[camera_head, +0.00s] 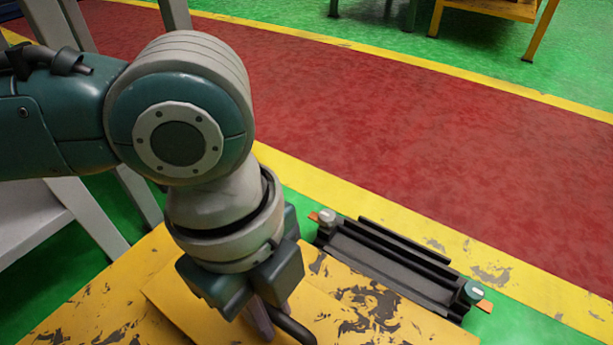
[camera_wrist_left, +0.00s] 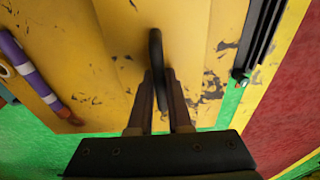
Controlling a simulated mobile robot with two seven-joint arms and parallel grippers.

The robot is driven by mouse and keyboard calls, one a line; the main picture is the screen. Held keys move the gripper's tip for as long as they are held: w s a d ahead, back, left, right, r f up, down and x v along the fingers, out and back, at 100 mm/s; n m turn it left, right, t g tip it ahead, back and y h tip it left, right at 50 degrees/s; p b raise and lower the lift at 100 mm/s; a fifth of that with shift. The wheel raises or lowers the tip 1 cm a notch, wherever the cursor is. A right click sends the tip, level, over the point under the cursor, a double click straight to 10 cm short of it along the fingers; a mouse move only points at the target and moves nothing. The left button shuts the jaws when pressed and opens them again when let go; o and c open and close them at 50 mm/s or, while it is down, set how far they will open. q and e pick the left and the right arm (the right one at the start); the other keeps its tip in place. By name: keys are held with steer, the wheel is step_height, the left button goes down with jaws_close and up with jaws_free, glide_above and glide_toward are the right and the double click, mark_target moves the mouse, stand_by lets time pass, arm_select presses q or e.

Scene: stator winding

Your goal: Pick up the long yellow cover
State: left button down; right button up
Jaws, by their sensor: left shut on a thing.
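The long yellow cover (camera_head: 345,310) is a flat, worn yellow panel with dark chipped patches, at the bottom of the head view. It lies on a yellow surface and also shows in the left wrist view (camera_wrist_left: 192,40). Its black bar handle (camera_head: 296,330) stands up from the panel and shows in the wrist view (camera_wrist_left: 155,48). My left gripper (camera_head: 270,318) points down over the cover, with its fingers (camera_wrist_left: 160,88) shut on the handle. My right gripper is not in view.
A black channel-shaped rail (camera_head: 390,262) lies just beyond the cover, to its right. A purple and white striped rod (camera_wrist_left: 36,78) lies left of the cover in the wrist view. A red floor lane (camera_head: 400,150) is clear. A yellow table (camera_head: 500,8) stands far off.

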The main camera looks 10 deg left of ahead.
mark_target(272, 308)
arm_select(q)
step_height(272, 308, up, 17)
steer(key=p, duration=1)
steer(key=shift+r+p, duration=0.2)
steer(key=shift+p, duration=0.15)
steer(key=shift+w, duration=0.1)
